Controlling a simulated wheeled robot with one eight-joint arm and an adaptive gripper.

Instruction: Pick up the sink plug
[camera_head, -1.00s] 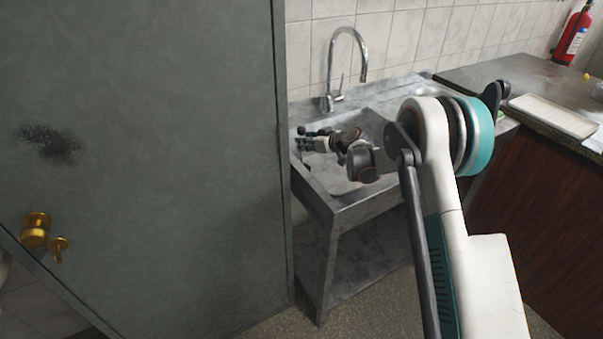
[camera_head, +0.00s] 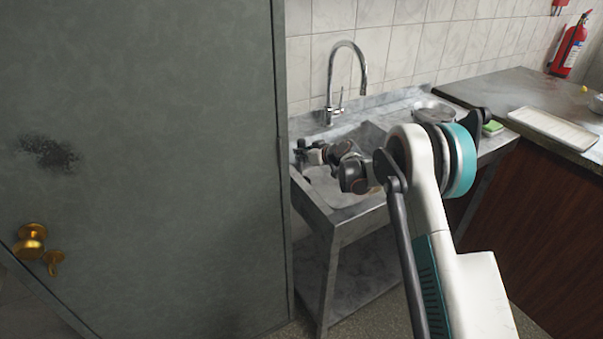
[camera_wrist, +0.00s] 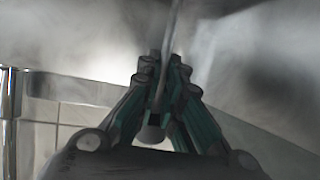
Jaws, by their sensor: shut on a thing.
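In the head view my gripper (camera_head: 308,154) is over the left part of the grey sink basin (camera_head: 345,197), close to its left rim. The wrist view shows its dark and green fingers (camera_wrist: 168,68) drawn together on a thin grey piece, which I take as part of the sink plug (camera_wrist: 161,95). This piece runs up between the fingers and has a small rounded end near the palm. The rest of the plug is hard to make out, and it cannot be told apart from my gripper in the head view.
A chrome tap (camera_head: 331,95) rises behind the basin. A metal bowl (camera_head: 433,110) and a green sponge (camera_head: 492,128) are on the right of the sink unit. A grey door (camera_head: 150,150) stands close at the left. A pale tray (camera_head: 555,126) lies on the right counter.

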